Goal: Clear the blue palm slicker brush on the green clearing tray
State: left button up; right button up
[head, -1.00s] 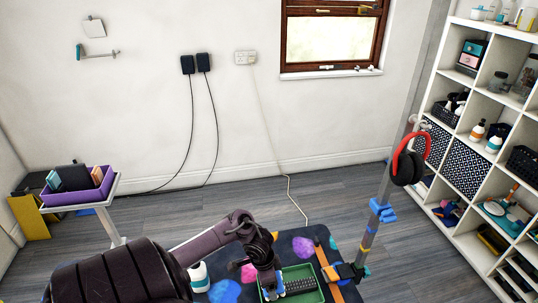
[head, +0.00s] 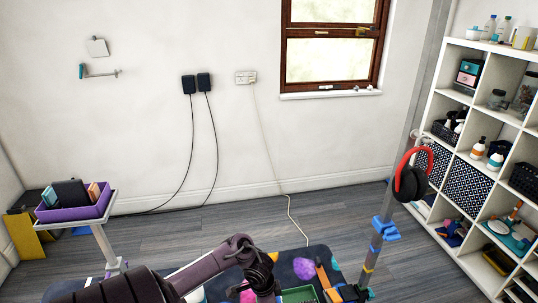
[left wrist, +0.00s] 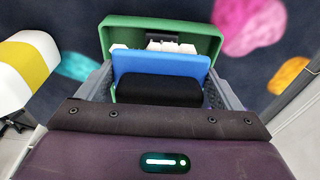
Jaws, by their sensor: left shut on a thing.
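The blue palm slicker brush (left wrist: 160,66) is between the grey fingers of my left gripper (left wrist: 160,78) in the left wrist view. A black part lies on its near side. The gripper is shut on it. The green clearing tray (left wrist: 115,36) is just beyond and below the brush. I cannot tell whether the brush touches the tray. In the head view only a strip of the tray (head: 298,292) shows at the bottom edge, and my left wrist is beside it; the fingers and brush are not visible there. My right gripper is not in view.
White and dark items (left wrist: 168,45) lie in the tray behind the brush. A white bottle with a yellow band (left wrist: 30,65) stands left of the gripper. A grooming arm post (head: 385,225) with red-and-black earmuffs (head: 410,182) rises right of the tray. White shelves (head: 455,110) stand right.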

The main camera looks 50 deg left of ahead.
pick_arm(q)
jog(key=shift+f+b, duration=0.3)
jog(key=shift+f, duration=0.25)
jog(key=shift+w+d, duration=0.45)
jog(key=shift+w, duration=0.4)
jog(key=shift+w+d, duration=0.5)
jog(key=shift+w, duration=0.4)
jog(key=shift+w+d, duration=0.45)
jog(key=shift+w, duration=0.4)
jog(key=shift+w+d, duration=0.2)
jog(key=shift+w, duration=0.15)
jog(key=w, duration=0.1)
jog(key=w+d, duration=0.1)
jog(key=w, duration=0.1)
jog(key=w+d, duration=0.1)
jog(key=shift+w+d, duration=0.2)
jog(key=shift+w, duration=0.15)
